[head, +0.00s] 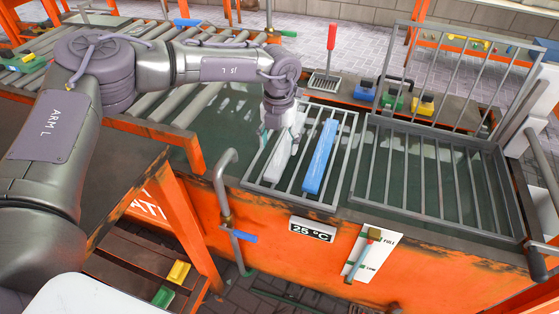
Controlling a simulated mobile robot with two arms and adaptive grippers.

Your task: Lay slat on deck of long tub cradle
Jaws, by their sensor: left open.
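A pale grey-white slat (275,165) lies on the barred deck of a grey metal cradle (344,158) set over the orange water tub (275,222). A blue slat (320,157) lies to its right on the same deck, roughly parallel and apart from it. My left gripper (281,133) points down at the pale slat, with its fingers open close about the slat's middle. The gripper hides part of the slat, and I cannot tell whether the fingers touch it. My right gripper is not in view.
A wider grey barred rack (430,180) with a raised mesh panel (455,72) stands to the right on the tub. A red-handled tool (329,55) stands behind the cradle. A roller conveyor (180,100) lies at the back left. Coloured blocks (393,100) sit on the rear ledge.

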